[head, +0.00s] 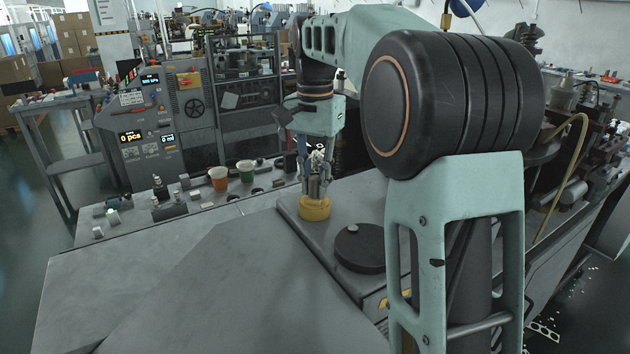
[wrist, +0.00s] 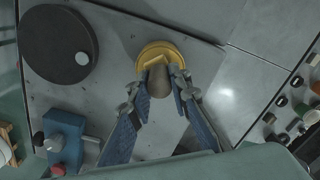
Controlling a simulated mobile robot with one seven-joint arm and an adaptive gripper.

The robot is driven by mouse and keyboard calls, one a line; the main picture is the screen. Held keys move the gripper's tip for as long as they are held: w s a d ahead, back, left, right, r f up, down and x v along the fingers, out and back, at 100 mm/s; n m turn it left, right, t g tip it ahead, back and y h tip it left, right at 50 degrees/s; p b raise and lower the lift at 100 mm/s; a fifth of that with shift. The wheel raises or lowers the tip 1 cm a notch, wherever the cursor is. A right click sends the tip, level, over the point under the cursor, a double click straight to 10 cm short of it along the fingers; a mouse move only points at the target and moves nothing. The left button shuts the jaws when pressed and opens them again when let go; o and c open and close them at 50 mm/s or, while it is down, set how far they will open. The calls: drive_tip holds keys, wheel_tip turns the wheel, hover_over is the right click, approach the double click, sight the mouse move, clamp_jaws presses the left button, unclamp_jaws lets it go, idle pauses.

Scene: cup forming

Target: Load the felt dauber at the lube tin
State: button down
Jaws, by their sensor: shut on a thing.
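The yellow lube tin (head: 315,211) stands on the grey worktop in the middle of the head view. It also shows at the top of the wrist view (wrist: 144,55). My gripper (head: 315,178) points down directly above the tin. In the wrist view my gripper (wrist: 160,96) is shut on the felt dauber (wrist: 158,84), a brownish-grey cylinder between the two blue fingers. The dauber (head: 313,189) looks upright and its lower end is at the tin. Whether it touches the lube inside cannot be told, as the dauber and fingers hide it.
A black round disc with a grey knob (head: 360,247) lies right of the tin. An orange cup (head: 219,178), a green cup (head: 246,171) and several small parts stand along the far left worktop. A blue block with knobs (wrist: 66,135) shows in the wrist view. The front-left worktop is clear.

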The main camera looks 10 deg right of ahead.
sight(315, 177)
drive_tip(key=shift+r+p, duration=1.7)
drive_tip(key=shift+r, duration=1.7)
